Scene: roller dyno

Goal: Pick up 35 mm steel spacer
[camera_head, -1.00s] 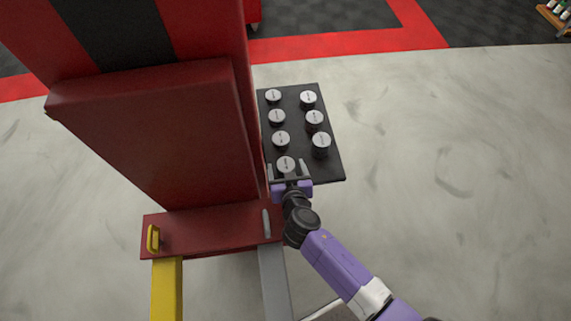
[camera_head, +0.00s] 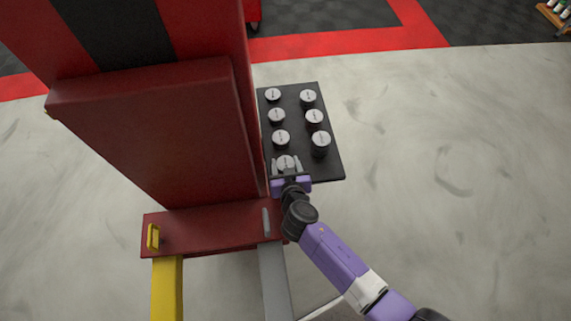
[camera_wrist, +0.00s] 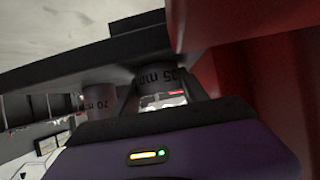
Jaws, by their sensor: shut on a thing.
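The 35 mm steel spacer (camera_wrist: 160,82) is a round grey piece with dark lettering that reads "35 mm", partly cut off, in the wrist view. My gripper (camera_wrist: 160,98) is shut on it, one finger on each side. In the head view my gripper (camera_head: 287,168) is at the near end of the black tray (camera_head: 300,93), with the spacer's pale round top (camera_head: 286,161) between its fingers. I cannot tell whether the spacer still touches the tray. Its lower part is hidden by the gripper.
Several other round spacers stand in two columns on the tray; one marked 70 mm (camera_wrist: 97,102) is close by in the wrist view. A large dark red machine (camera_head: 150,140) stands directly left of the tray. Open grey floor (camera_head: 430,180) lies to the right.

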